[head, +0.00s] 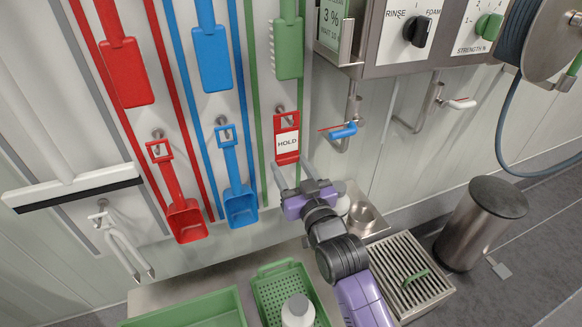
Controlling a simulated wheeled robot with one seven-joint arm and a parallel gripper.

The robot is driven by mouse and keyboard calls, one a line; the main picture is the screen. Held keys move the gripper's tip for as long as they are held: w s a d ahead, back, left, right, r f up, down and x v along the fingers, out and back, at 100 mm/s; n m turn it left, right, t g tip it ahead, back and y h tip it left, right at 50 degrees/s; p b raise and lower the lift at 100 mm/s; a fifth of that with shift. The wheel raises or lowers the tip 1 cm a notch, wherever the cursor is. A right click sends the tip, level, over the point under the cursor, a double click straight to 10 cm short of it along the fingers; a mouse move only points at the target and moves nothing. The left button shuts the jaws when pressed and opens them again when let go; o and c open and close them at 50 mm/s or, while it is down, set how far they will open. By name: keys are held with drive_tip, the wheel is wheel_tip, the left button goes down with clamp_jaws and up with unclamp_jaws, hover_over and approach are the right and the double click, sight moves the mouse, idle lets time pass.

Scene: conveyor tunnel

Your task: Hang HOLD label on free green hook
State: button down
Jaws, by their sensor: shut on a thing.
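The HOLD label (287,143) is a red tag with a white panel reading HOLD, upright in front of the wall's green-outlined strip. A grey hook (280,110) on that strip shows at the label's top edge. I cannot tell whether the hook passes through the label's opening or is only behind it. My gripper (289,165) comes from below, its two fingers at the label's lower side edges, shut on it. A green brush (288,48) hangs higher on the same strip.
A blue scoop (240,198) and red scoop (185,215) hang to the left. A blue-handled valve (344,131) juts out close right, below the control panel (408,28). A green perforated basket (275,288) and a bottle (298,312) stand below. A steel bin (478,225) stands right.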

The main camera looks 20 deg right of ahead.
drive_tip(key=shift+f, duration=0.15)
drive_tip(key=shift+c, duration=2.3)
unclamp_jaws()
drive_tip(key=shift+s, duration=0.1)
drive_tip(key=s, duration=0.7)
drive_tip(key=shift+s+f, duration=0.2)
drive_tip(key=shift+s, duration=0.1)
